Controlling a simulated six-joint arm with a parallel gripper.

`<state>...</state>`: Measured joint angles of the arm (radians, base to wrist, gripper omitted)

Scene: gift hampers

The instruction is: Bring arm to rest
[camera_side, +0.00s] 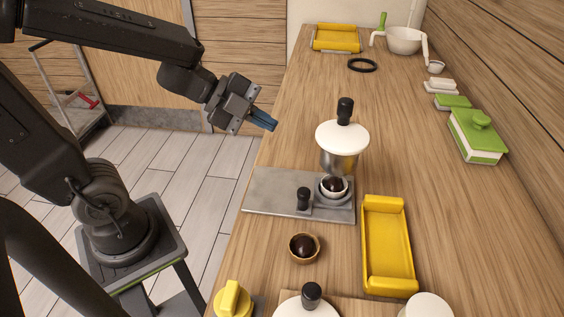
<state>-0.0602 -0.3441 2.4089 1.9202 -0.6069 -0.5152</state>
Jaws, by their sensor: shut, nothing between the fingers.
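My arm reaches in from the left, and my gripper (268,121) hangs over the left edge of the wooden table, above and behind the grey plate. Its blue fingers are shut with nothing between them, and they touch nothing. It is to the left of the white-lidded container with a black knob (343,137) and apart from it.
A grey plate (268,193) holds a cup with a dark ball (334,187) and a small black knob piece (303,198). A dark ball in a wooden bowl (304,248), a yellow tray (388,247), and a green-lidded box (477,136) stand nearby.

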